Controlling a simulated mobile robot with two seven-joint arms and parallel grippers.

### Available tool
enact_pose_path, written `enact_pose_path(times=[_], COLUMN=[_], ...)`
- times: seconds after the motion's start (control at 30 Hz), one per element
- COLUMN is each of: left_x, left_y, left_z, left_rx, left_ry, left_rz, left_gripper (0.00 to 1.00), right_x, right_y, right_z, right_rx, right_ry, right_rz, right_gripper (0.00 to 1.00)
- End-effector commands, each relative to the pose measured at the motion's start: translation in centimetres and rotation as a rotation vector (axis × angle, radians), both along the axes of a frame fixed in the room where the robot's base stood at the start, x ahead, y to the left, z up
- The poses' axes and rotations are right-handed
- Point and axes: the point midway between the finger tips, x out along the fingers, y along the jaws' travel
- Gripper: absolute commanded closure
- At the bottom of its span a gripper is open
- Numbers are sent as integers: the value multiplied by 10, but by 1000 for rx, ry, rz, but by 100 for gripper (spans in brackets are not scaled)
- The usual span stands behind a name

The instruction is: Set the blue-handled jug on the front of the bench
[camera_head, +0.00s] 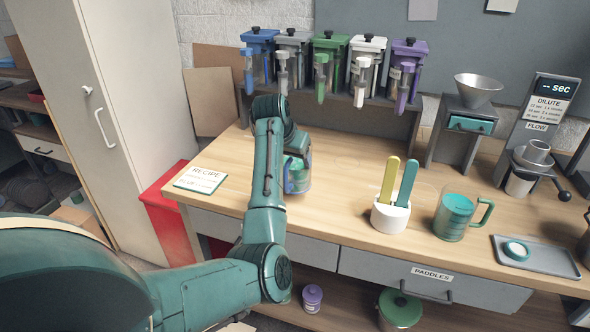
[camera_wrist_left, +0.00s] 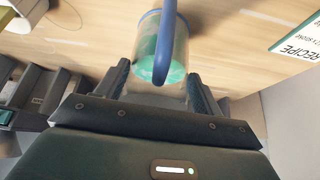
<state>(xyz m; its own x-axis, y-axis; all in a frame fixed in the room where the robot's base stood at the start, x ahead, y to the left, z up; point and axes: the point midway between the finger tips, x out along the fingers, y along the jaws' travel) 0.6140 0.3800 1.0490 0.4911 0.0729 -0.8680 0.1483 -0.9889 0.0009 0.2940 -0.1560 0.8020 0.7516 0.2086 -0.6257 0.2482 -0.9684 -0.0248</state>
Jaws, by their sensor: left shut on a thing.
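The blue-handled jug (camera_head: 300,182) is clear with teal contents and a blue rim. In the head view it is over the middle of the wooden bench (camera_head: 345,160), partly hidden by my left arm. In the left wrist view the jug (camera_wrist_left: 180,45) stands between the two fingers, with its blue handle (camera_wrist_left: 160,68) toward my palm. My left gripper (camera_wrist_left: 158,82) is shut on the jug; in the head view it is mostly hidden behind my forearm. I cannot tell whether the jug's base touches the bench. My right gripper is not in view.
A recipe card (camera_head: 201,179) lies to the left. A white holder (camera_head: 390,214) with two paddles and a green-handled jug (camera_head: 455,216) stand to the right, near a tray (camera_head: 540,257). Several coloured dispensers (camera_head: 329,60) line the back. The bench between jug and paddle holder is clear.

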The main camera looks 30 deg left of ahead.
Motion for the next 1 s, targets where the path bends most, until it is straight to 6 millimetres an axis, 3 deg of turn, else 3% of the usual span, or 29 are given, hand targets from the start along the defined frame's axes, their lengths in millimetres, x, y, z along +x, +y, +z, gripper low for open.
enact_pose_path(times=[0.3,0.7,0.73,1.0], left_x=[0,0,0,0], left_y=[0,0,0,0], left_z=[-36,-41,-42,-42], left_rx=[0,1,0,0], left_ry=[-2,-4,-1,0], left_rz=[0,1,1,1], left_gripper=[87,87,31,11], right_x=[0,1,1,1], right_y=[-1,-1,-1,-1], right_z=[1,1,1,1], right_rx=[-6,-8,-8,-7], right_ry=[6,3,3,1], right_rz=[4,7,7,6], right_gripper=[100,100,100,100])
